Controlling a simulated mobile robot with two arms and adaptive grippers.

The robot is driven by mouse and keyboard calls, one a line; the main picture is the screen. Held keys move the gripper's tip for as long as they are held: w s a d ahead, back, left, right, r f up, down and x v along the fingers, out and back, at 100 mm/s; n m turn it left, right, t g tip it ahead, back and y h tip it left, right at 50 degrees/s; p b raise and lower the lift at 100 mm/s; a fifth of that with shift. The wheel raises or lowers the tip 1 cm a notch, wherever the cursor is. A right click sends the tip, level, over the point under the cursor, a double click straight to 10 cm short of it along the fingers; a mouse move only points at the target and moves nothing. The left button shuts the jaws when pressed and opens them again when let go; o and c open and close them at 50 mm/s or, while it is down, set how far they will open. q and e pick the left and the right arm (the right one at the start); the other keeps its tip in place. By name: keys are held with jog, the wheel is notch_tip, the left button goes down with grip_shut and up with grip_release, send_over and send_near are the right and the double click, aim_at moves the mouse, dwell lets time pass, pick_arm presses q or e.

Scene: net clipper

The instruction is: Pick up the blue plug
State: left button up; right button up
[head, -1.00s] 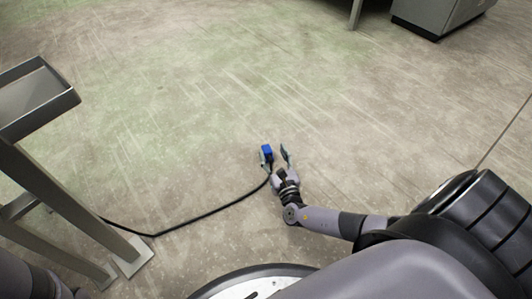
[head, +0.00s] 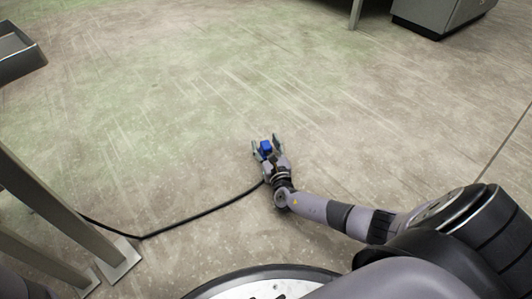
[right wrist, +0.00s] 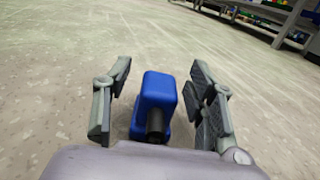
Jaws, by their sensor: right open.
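The blue plug (head: 265,147) lies on the floor near the middle of the head view, at the end of a black cable (head: 195,215). My right gripper (head: 266,143) is open, with its fingers on either side of the plug. In the right wrist view the plug (right wrist: 158,95) stands between the two open fingers of the gripper (right wrist: 160,95), with a visible gap on each side. The black cable end of the plug points toward my palm. My left gripper is not in view.
The cable runs left along the floor to a grey metal stand (head: 65,215) with a foot plate. A grey tray (head: 20,60) shows at the left edge. A grey cabinet (head: 435,15) stands at the back right. The floor around the plug is clear.

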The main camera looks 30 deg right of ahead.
jog(key=shift+c, duration=0.2)
grip_shut()
dwell(0.5)
